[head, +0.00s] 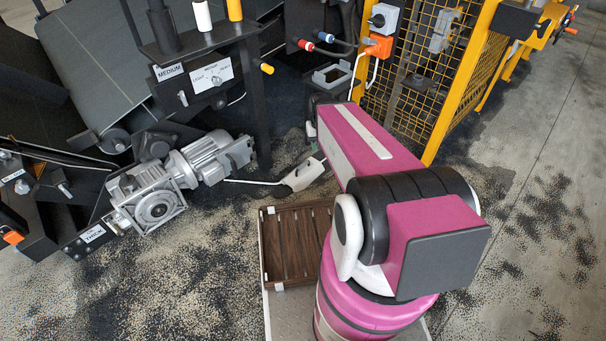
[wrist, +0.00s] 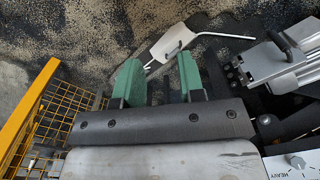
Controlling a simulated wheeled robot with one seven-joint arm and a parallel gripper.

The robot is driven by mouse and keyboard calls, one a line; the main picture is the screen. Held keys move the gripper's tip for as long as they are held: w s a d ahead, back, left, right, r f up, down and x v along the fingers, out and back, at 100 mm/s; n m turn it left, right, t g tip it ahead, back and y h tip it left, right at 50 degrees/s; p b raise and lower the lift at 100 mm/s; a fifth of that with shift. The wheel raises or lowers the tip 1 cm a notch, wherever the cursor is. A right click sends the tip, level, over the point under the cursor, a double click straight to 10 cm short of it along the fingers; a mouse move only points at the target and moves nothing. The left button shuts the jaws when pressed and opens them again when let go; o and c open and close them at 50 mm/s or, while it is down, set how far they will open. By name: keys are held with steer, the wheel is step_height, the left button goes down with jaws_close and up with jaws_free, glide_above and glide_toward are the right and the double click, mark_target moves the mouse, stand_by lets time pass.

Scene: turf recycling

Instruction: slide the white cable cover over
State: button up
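The white cable cover (head: 305,174) is a small pale box at the end of a white cable (head: 250,182) from the grey motor (head: 207,156). In the wrist view the cover (wrist: 173,44) lies tilted just beyond my fingertips, with a dark handle-like mark on it. A white cable runs from its upper right end. My gripper (wrist: 160,72) has two green fingers, which stand apart with nothing seen between them. I cannot tell the height gap between the fingers and the cover. In the head view my arm hides most of the gripper.
A brown slatted tray (head: 297,242) sits on my base. A yellow mesh fence (head: 415,70) stands to the right. A black machine frame with a control panel (head: 203,75) stands at left. The floor is strewn with dark granules; open floor (head: 530,200) lies right.

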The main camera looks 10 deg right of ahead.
steer(key=shift+w+a+f+n, duration=0.1)
steer(key=shift+w+f+n, duration=0.2)
steer(key=shift+w+f, duration=0.3)
steer(key=c, duration=0.5)
steer(key=w+f+n, duration=0.1)
steer(key=w+f, duration=0.1)
steer(key=w+f+n+h, duration=0.1)
steer(key=w+a+f+n, duration=0.1)
steer(key=w+f, duration=0.1)
steer(key=shift+w+f+h, duration=0.3)
steer(key=shift+f+h, duration=0.05)
steer(key=shift+h, duration=0.05)
jaws_close()
steer(key=n+t+h, duration=0.5)
steer(key=n+h, duration=0.1)
steer(key=n, duration=1.5)
glide_toward(296, 172)
steer(key=s+a+r, duration=0.2)
steer(key=s+a, duration=0.1)
steer(key=a, duration=0.2)
steer(key=x, duration=0.9)
steer(key=shift+w+f, duration=0.15)
steer(key=shift+f, duration=0.1)
steer(key=d, duration=0.1)
steer(key=w+d, duration=0.1)
steer(key=shift+w+d+f, duration=0.25)
steer(key=shift+w+d, duration=0.1)
steer(key=shift+d, duration=0.05)
steer(key=shift+w+d, duration=0.35)
steer(key=shift+d, duration=0.25)
